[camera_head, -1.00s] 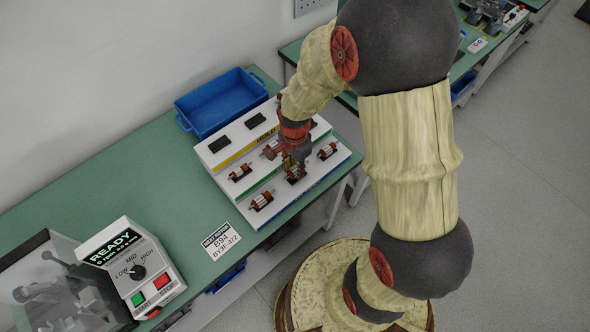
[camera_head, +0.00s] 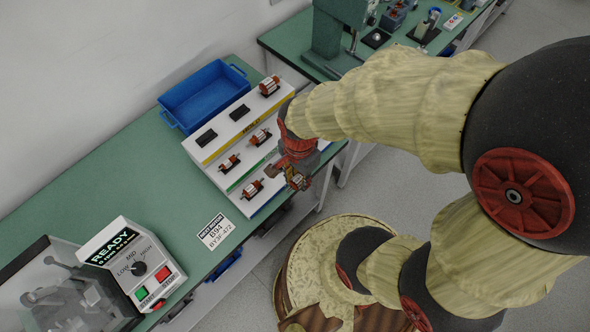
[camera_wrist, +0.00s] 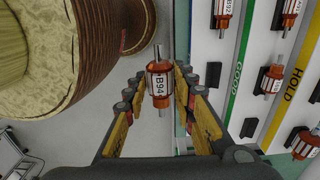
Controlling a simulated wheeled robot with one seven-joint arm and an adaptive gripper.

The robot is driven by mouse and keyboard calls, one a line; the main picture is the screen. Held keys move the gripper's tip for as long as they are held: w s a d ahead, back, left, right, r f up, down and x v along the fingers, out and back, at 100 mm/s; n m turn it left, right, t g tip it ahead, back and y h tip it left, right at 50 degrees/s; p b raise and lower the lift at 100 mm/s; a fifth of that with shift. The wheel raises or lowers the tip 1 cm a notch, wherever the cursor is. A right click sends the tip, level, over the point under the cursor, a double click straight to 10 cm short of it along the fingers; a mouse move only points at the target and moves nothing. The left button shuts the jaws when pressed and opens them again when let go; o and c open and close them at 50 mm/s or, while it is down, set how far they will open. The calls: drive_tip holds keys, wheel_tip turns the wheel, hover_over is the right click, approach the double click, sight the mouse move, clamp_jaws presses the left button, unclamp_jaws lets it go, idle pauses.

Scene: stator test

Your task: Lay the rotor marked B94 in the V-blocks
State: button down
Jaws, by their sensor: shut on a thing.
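My gripper (camera_wrist: 160,90) is shut on the rotor marked B94 (camera_wrist: 160,77), an orange-red and silver cylinder with a shaft out of both ends. Its white label faces the wrist camera. In the head view my gripper (camera_head: 299,178) holds it at the front right edge of the stepped rack, with grey floor below it in the wrist view. I cannot make out the V-blocks for certain. The test machine (camera_head: 133,263) at the left has a READY display, and grey fixtures (camera_head: 62,297) show dimly under its clear cover.
The white stepped rack (camera_head: 215,148) carries several other rotors (camera_head: 229,162) and empty black cradles (camera_head: 239,112). A blue bin (camera_head: 205,94) stands behind it.

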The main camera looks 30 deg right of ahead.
sight(298, 178)
drive_tip(key=shift+r, duration=0.1)
idle(0.3)
wheel_tip(298, 178, up, 5)
drive_tip(key=p, duration=0.4)
